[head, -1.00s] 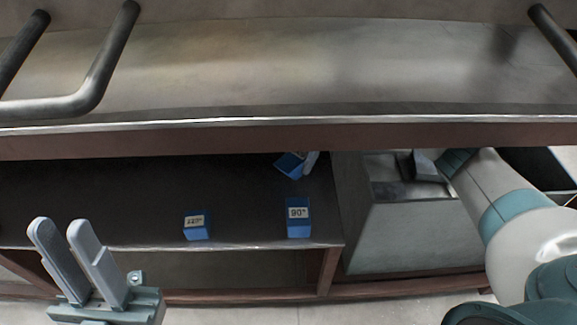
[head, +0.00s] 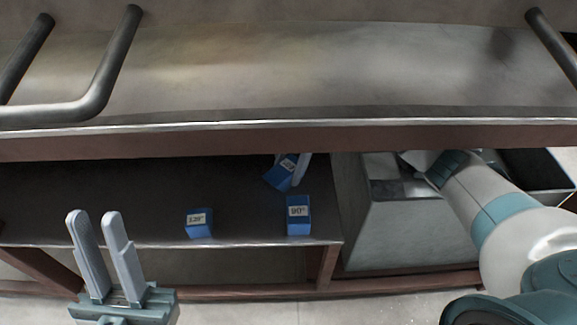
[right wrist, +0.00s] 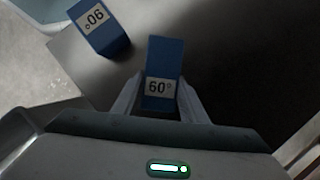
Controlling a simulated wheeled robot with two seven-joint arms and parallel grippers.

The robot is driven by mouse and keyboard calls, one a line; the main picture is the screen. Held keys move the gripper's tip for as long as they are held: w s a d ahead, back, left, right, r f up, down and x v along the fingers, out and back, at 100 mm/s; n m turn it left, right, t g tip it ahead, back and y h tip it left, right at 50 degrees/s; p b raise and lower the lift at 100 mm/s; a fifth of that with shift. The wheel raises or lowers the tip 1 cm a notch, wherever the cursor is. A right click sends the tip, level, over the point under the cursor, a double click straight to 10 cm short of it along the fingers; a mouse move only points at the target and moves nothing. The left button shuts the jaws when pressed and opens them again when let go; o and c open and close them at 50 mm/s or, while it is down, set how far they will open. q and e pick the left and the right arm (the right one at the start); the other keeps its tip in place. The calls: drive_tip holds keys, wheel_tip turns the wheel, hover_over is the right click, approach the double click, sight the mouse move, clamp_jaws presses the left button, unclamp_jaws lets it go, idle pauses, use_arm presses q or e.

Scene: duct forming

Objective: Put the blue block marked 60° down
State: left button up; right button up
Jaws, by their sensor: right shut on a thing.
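The blue block marked 60° (right wrist: 164,58) is between the two fingers of my right gripper (right wrist: 159,98) in the right wrist view, its label facing the camera. In the head view this block (head: 279,175) is tilted under the table's front edge, above or at the dark lower shelf; I cannot tell if it touches. My right gripper (head: 300,168) shows there only as a bit of finger, the rest hidden by the table edge. My left gripper (head: 94,214) is open and empty, in front of the shelf at lower left.
A blue block marked 90° (head: 299,216) stands near the shelf's (head: 120,200) front edge; it also shows in the right wrist view (right wrist: 98,27). Another blue block (head: 199,224), its label hard to read, stands left of it. A grey metal bin (head: 390,235) is to the right.

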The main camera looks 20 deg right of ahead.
drive_tip(key=shift+f, duration=0.1)
drive_tip(key=o, duration=1.3)
